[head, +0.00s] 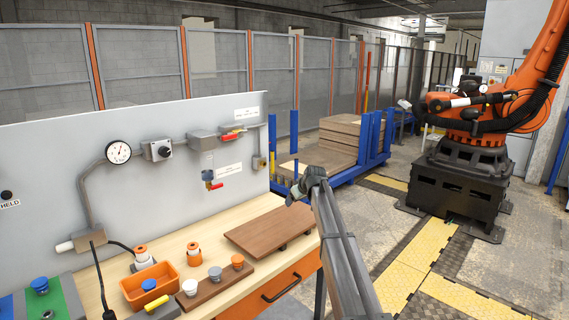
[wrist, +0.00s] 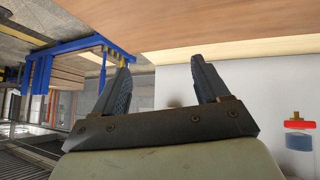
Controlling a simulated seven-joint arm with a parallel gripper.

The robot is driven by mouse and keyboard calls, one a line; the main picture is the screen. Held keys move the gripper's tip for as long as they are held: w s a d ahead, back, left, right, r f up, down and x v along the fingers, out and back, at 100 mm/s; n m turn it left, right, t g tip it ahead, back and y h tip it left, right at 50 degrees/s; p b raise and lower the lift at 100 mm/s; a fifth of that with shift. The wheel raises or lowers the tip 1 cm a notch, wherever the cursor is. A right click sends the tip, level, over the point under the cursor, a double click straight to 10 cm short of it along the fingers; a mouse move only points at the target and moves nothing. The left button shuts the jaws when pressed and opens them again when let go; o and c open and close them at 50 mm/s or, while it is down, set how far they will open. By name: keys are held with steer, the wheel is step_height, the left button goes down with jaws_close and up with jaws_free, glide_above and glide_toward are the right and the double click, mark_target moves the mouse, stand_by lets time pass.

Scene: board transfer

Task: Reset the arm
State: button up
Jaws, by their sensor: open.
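My gripper (head: 298,192) is at the end of my raised grey arm, over the right end of the workbench (head: 205,242) in the head view. In the wrist view, my gripper (wrist: 162,85) has its two dark fingers spread apart with nothing between them. The pale wood bench edge (wrist: 230,48) runs across the top of the wrist view, beyond the fingertips. A brown board (head: 270,230) lies on the bench, to the left of and below my gripper, apart from it.
An orange bin (head: 150,284) and a brown peg strip (head: 218,285) with several knobs stand at the bench's left. A grey panel (head: 60,165) with valves (head: 232,136) rises behind. A blue rack (head: 368,145) with stacked boards and an orange robot (head: 480,110) stand beyond.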

steer(key=s+d+f+m+t+h, duration=0.15)
steer(key=d+m, duration=0.25)
steer(key=d, duration=1.1)
steer(key=s+d+f+m+t+h, duration=0.1)
steer(key=s+d+f+m+h, duration=0.15)
steer(key=d, duration=1.25)
steer(key=s+d+f+m, duration=0.2)
steer(key=s+f, duration=0.1)
steer(key=f, duration=0.4)
steer(key=s+a+f+g+y, duration=0.1)
steer(key=s+a+f+g, duration=0.25)
steer(key=s+f, duration=0.75)
steer(key=s+a+f+g, duration=0.2)
steer(key=s+a+f, duration=0.3)
steer(key=s+f, duration=0.6)
steer(key=s+a+f+g+y, duration=0.1)
steer(key=s+a+f+g, duration=0.2)
steer(key=s+a+f, duration=0.75)
steer(key=s+f+g, duration=0.3)
steer(key=s+f, duration=0.1)
steer(key=s, duration=0.9)
steer(key=s+f+n+g, duration=0.1)
steer(key=s+f, duration=0.3)
steer(key=s, duration=0.9)
steer(key=s+a+f+g+h, duration=0.1)
steer(key=s+f+g, duration=0.3)
steer(key=s, duration=1)
steer(key=shift+f+g, duration=0.3)
steer(key=shift+f, duration=0.2)
